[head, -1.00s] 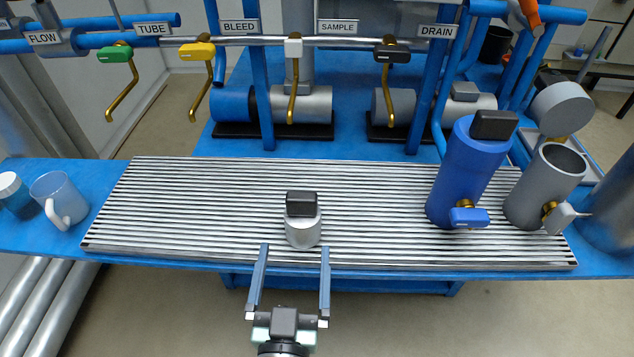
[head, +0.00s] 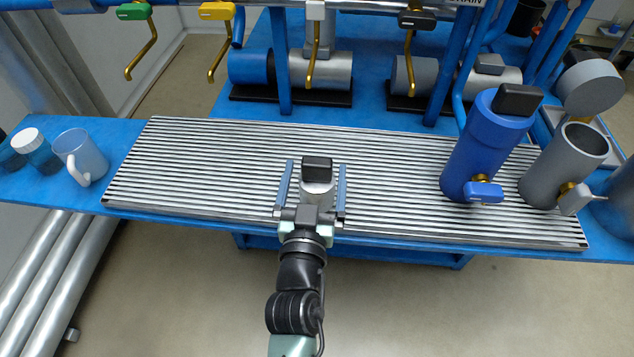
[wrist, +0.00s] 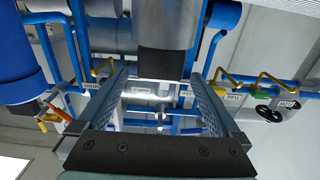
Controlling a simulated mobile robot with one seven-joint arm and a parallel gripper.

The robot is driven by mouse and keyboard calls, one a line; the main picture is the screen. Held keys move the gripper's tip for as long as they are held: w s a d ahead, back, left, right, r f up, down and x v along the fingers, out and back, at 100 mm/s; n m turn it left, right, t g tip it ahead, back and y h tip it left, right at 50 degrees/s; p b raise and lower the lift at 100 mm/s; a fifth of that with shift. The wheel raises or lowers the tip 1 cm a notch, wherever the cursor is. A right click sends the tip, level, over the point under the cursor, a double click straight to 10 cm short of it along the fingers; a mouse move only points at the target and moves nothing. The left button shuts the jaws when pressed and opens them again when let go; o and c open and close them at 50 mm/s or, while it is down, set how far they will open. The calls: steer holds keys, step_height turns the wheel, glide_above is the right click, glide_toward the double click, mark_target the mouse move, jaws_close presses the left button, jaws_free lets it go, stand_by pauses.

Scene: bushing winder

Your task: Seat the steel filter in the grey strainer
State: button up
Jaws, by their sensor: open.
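The steel filter (head: 316,188), a short silver cylinder with a black block on top, stands upright on the slatted grate (head: 220,160) near its front edge. My gripper (head: 315,165) is open, with one finger on each side of the filter and a gap showing beside it. In the wrist view the filter (wrist: 165,22) appears upside down, its black block (wrist: 160,62) between the open fingers (wrist: 158,76). The grey strainer (head: 560,165) stands at the grate's right end, with an open top and a grey handle on its brass valve. Its inside looks empty, but the bottom is hidden.
A blue strainer (head: 478,150) with a black-topped cover stands left of the grey one. A round grey lid (head: 590,86) is raised behind the grey strainer. A mug (head: 80,155) and a jar (head: 36,148) stand at the left. Pipes with brass levers hang behind. The grate's middle is clear.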

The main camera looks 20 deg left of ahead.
steer(key=shift+x, duration=1.5)
jaws_close()
